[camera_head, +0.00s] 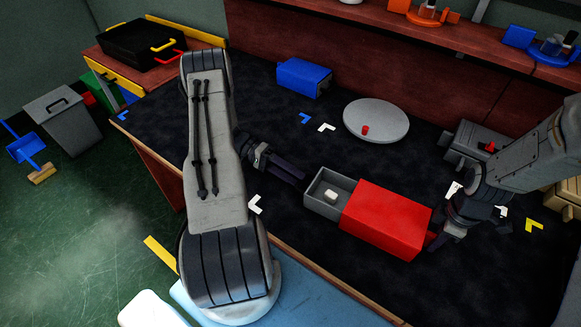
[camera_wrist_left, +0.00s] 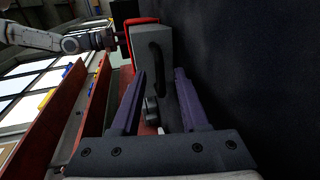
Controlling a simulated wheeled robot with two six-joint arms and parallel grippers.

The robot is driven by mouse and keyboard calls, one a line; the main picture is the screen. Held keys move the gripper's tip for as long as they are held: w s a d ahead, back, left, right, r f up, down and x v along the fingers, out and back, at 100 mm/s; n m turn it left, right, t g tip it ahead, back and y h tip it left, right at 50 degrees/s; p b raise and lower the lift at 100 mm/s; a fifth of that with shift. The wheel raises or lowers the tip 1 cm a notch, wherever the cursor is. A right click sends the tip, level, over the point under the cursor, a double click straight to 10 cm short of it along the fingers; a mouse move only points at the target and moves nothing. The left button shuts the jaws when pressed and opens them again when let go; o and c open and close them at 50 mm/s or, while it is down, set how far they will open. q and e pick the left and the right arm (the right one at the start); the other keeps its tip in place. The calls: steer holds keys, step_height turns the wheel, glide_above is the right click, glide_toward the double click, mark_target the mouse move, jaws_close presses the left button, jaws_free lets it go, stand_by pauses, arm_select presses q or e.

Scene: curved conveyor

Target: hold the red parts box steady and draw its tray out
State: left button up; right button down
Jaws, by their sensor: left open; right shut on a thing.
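The red parts box (camera_head: 388,218) lies on the dark table top, and it also shows behind the tray in the left wrist view (camera_wrist_left: 128,48). Its grey tray (camera_head: 318,204) sticks out of the left end, with a small white block (camera_head: 331,194) inside. In the left wrist view the tray's grey front (camera_wrist_left: 167,45) carries a black handle (camera_wrist_left: 155,62). My left gripper (camera_head: 303,181) is open just left of the tray front, its fingers (camera_wrist_left: 160,72) spread either side of the handle's line. My right gripper (camera_head: 436,238) is shut on the red box's right end; its fingertips are partly hidden.
A grey round disc (camera_head: 376,120) with a small red piece stands behind the box. A blue box (camera_head: 303,77) is farther back, and a grey block-like device (camera_head: 470,145) is at the right. Flat white, blue and yellow corner marks lie on the table. The table's front edge is close.

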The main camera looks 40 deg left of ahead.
arm_select(q)
steer(key=v, duration=1.1)
steer(key=shift+a, duration=0.1)
arm_select(e)
steer(key=c, duration=0.8)
jaws_free()
steer(key=shift+o, duration=0.2)
steer(key=shift+r, duration=0.1)
